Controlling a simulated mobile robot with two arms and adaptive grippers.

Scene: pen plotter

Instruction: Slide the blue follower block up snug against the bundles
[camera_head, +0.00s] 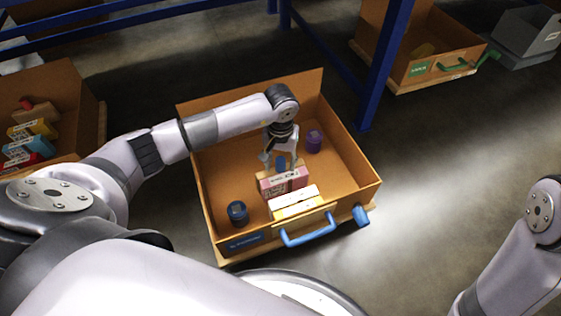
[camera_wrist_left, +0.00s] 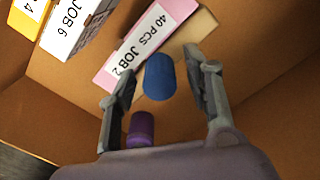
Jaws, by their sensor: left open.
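A blue rounded knob (camera_wrist_left: 159,77) is between my left gripper's fingers (camera_wrist_left: 160,66), with a gap to each finger. It appears to sit on a tan block (camera_wrist_left: 193,50) beside the pink bundle, mostly hidden. The knob also shows in the head view (camera_head: 281,162) under the gripper (camera_head: 280,156). The pink bundle (camera_head: 284,181), marked JOB 2 in the wrist view (camera_wrist_left: 140,45), is the nearest bundle to the knob. The white bundle (camera_head: 293,196), marked JOB 6 in the wrist view (camera_wrist_left: 72,28), and a yellow bundle (camera_head: 298,209) stand towards the drawer front. My left gripper is open; my right gripper is out of view.
The bundles stand in an orange drawer (camera_head: 348,180) with a blue handle (camera_head: 308,231). A dark blue cylinder (camera_head: 238,212) is at its front left and a purple one (camera_head: 313,141) at its back right. Another bin (camera_head: 62,86) stands left. The drawer floor right of the bundles is clear.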

